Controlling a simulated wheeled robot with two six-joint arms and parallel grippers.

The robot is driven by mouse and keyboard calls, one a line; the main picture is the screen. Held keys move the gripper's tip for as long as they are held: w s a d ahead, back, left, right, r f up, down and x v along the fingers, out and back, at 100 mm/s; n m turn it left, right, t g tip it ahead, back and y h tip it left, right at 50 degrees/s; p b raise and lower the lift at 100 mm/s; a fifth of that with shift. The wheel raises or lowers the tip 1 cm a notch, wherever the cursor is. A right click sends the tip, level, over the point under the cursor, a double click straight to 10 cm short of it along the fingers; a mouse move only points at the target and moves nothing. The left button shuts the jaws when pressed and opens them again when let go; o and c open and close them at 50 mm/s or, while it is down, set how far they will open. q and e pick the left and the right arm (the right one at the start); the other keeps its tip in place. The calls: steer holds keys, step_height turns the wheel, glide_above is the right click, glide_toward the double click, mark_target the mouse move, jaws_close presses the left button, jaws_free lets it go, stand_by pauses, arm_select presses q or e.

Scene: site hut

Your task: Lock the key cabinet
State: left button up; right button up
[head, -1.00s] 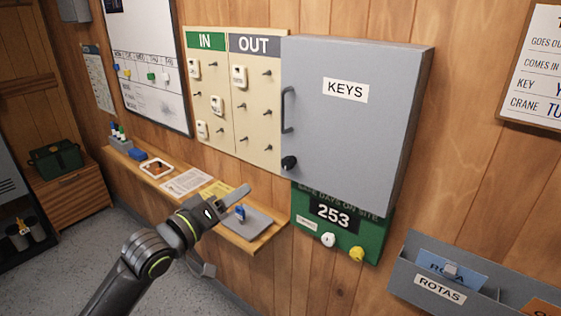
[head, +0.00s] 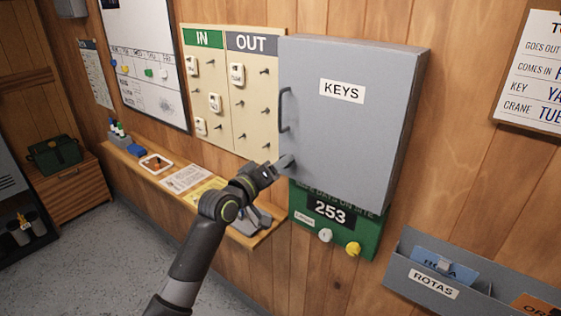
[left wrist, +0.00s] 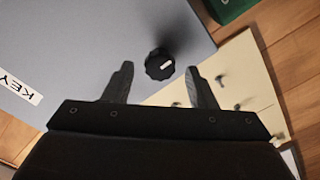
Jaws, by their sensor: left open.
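The grey key cabinet (head: 345,130), labelled KEYS, hangs on the wall with its door closed. A handle (head: 284,109) is at the door's left edge. My left gripper (head: 285,163) is open at the door's lower left corner and covers the round black knob there in the head view. In the left wrist view the knob (left wrist: 160,64) shows a white mark and lies between and just beyond the two open fingertips (left wrist: 158,80). I cannot see the fingers touching it. My right gripper is not in view.
The IN/OUT board (head: 240,95) with hooks and tags adjoins the cabinet on the left. A green sign (head: 335,215) with knobs is below. A shelf (head: 150,170) with papers runs along the wall. A ROTAS holder (head: 433,288) is at lower right.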

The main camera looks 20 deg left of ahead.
arm_select(q)
steer(key=shift+x, duration=0.8)
steer(key=c, duration=1)
steer(key=shift+d+m+b, duration=0.15)
steer(key=shift+m+b, duration=5.75)
steer(key=shift+m, duration=3.1)
